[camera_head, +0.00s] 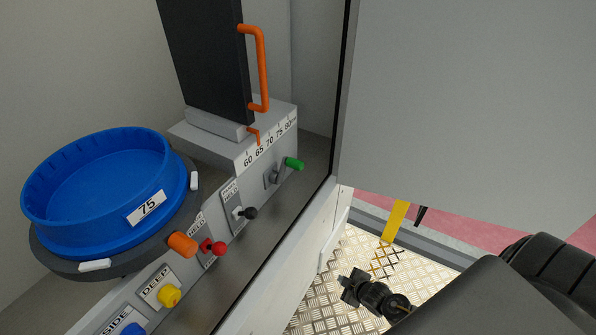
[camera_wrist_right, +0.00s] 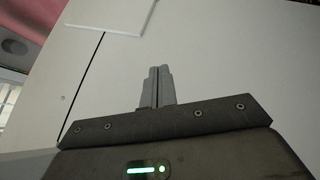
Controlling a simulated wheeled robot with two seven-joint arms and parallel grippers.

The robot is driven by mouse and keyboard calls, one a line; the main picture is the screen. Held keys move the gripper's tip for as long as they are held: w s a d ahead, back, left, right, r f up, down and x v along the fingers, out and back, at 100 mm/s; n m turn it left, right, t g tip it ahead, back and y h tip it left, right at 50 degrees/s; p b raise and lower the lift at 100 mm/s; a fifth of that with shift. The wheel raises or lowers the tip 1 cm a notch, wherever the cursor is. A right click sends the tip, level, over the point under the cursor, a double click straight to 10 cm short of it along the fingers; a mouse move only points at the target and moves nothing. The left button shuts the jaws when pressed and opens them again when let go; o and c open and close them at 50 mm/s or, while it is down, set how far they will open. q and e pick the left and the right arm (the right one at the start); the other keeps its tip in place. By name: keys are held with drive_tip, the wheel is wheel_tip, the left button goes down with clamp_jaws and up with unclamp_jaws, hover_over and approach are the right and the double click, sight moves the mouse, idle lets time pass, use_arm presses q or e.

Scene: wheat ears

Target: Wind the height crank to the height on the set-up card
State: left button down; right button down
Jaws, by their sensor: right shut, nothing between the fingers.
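A crank with a green handle (camera_head: 294,164) sticks out of the grey machine's front, below a scale (camera_head: 270,145) marked 60 to 80. An orange pointer (camera_head: 257,138) stands over the scale near 65; its exact reading is hard to tell. A white label (camera_head: 148,207) reading 75 is on a blue round tub (camera_head: 60,215). I cannot make out a separate set-up card. My right gripper (camera_head: 350,288) is low over the metal floor, well right of and below the crank, shut and empty. Its closed fingers show in the right wrist view (camera_wrist_right: 158,86). My left gripper is not in view.
Left of the crank are a black-knobbed lever (camera_head: 250,212), a red knob (camera_head: 219,248), an orange knob (camera_head: 182,244), a yellow button (camera_head: 168,296) and a blue button (camera_head: 131,330). A black panel (camera_head: 207,60) has an orange handle (camera_head: 262,65). A large grey panel (camera_head: 460,100) fills the upper right.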

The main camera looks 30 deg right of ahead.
drive_tip(key=w+a+r+n+t+y, duration=0.15)
drive_tip(key=w+r, duration=0.25)
drive_tip(key=r, duration=0.4)
drive_tip(key=w+r+n+t, duration=0.2)
drive_tip(key=w+r, duration=0.3)
drive_tip(key=r, duration=0.4)
drive_tip(key=w+a+r+n+t+y, duration=0.1)
drive_tip(key=a+r+n+t+y, duration=0.15)
drive_tip(key=r, duration=0.85)
drive_tip(key=a+r+n+t+y, duration=0.1)
drive_tip(key=a+r+n, duration=0.25)
drive_tip(key=r, duration=0.65)
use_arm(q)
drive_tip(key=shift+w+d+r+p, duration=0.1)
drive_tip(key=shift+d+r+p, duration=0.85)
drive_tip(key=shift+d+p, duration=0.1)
use_arm(e)
drive_tip(key=w+d+f, duration=0.1)
drive_tip(key=w, duration=1)
drive_tip(key=shift+w+d+f, duration=0.2)
drive_tip(key=shift+w+f, duration=0.2)
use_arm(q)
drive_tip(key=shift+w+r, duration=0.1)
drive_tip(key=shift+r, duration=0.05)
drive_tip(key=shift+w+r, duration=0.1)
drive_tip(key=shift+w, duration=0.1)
use_arm(e)
drive_tip(key=shift+w+d, duration=0.1)
drive_tip(key=shift+d, duration=0.05)
